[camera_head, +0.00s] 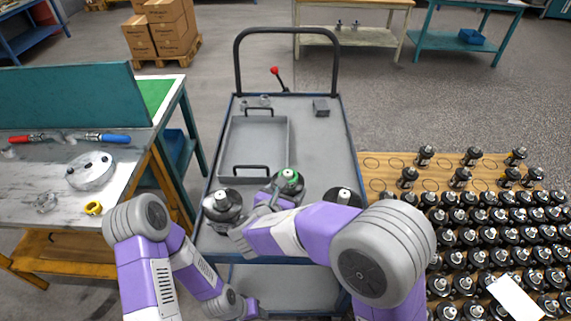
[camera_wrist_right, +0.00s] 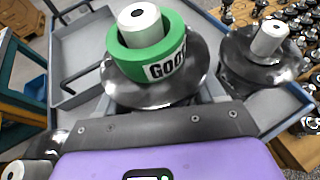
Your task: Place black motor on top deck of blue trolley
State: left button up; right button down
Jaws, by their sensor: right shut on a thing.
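The blue trolley (camera_head: 332,141) has a grey top deck. A black motor with a green ring (camera_head: 287,181) is over the front middle of this deck. In the wrist view its ring (camera_wrist_right: 150,47) reads "GOOD" and its shaft points up. My right gripper (camera_head: 270,201) is shut on this motor; the fingers are mostly hidden below its flange. Whether its base touches the deck cannot be told. Other black motors stand at the deck's front left (camera_head: 222,207) and front right (camera_head: 345,197).
A shallow grey tray (camera_head: 284,143) with black handles lies on the deck behind the motors. A wooden pallet board (camera_head: 385,170) with many black motors stands at the right. A workbench (camera_head: 122,181) stands at the left. The right rear deck is mostly clear.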

jog(key=shift+w+f+b, duration=0.1)
jog(key=shift+f+b, duration=1.7)
jog(key=shift+f, duration=3)
jog(key=shift+f, duration=0.15)
jog(key=shift+c, duration=0.6)
grip_release()
jog(key=shift+f, duration=0.1)
jog(key=shift+s+r, duration=0.25)
jog(key=p+v, duration=0.3)
jog(key=v, duration=0.8)
jog(key=shift+s+a, duration=0.2)
jog(key=shift+s, duration=0.05)
